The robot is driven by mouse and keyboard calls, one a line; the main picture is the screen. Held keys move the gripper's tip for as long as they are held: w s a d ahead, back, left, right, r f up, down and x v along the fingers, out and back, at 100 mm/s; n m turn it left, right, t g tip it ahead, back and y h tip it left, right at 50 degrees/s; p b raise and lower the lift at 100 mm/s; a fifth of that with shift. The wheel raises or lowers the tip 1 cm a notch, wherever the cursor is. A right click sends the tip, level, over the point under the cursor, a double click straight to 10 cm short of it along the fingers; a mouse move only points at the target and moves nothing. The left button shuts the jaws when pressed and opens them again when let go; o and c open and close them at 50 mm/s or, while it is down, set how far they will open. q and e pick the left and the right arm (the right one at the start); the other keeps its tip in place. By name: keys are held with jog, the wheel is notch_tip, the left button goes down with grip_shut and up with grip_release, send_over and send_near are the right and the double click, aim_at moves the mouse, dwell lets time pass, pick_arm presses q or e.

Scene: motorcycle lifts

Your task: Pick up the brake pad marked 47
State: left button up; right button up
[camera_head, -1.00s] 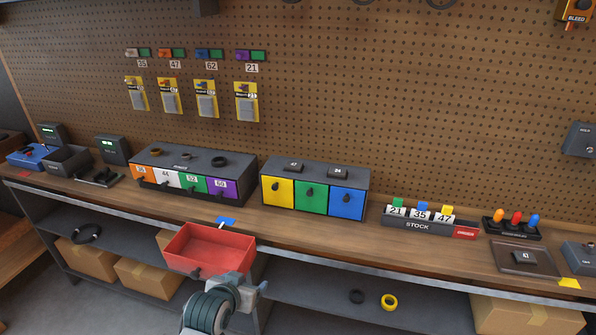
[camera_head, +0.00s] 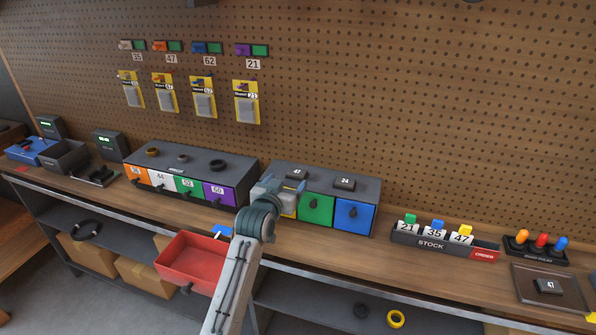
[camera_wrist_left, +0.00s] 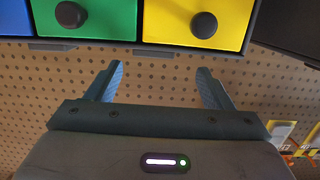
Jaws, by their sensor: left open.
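Two small dark pads lie on top of the three-drawer cabinet (camera_head: 372,192). The left pad (camera_head: 297,174) has a label that seems to begin with 4; the right pad (camera_head: 344,183) seems to read 24. Another dark pad (camera_head: 549,286), seeming to read 47, lies on a flat tray (camera_head: 584,298) at the right. My left gripper (camera_head: 281,184) is open and empty at the cabinet's left end, covering much of the yellow drawer. In the wrist view its open fingers (camera_wrist_left: 160,72) show near the yellow drawer (camera_wrist_left: 180,22) and green drawer (camera_wrist_left: 110,18). My right gripper is out of view.
A longer cabinet (camera_head: 205,165) with numbered drawers and rings on top stands to the left. A red bin (camera_head: 190,265) is below the bench edge. The STOCK rack (camera_head: 432,243) and coloured-handled tools (camera_head: 540,240) are to the right. Bench in front of the cabinets is mostly clear.

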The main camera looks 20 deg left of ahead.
aim_at(297, 172)
pick_arm(q)
jog(key=shift+w+d, duration=0.1)
jog(key=shift+w, duration=0.75)
jog(key=shift+w+f, duration=0.1)
jog(key=shift+w, duration=0.2)
jog(key=w+p, duration=0.1)
jog(key=w, duration=0.1)
jog(key=w+d+p, duration=0.1)
jog(key=shift+w+f+p, duration=0.1)
jog(key=shift+w+p, duration=0.2)
jog(key=shift+w, duration=0.1)
jog(key=shift+w+f, duration=0.3)
jog(key=shift+w, duration=0.4)
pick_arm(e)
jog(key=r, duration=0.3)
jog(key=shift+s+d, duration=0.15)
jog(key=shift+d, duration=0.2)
pick_arm(q)
jog(key=c, duration=1)
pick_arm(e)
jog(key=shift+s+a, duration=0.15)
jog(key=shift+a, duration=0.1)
pick_arm(q)
jog(key=shift+r, duration=0.1)
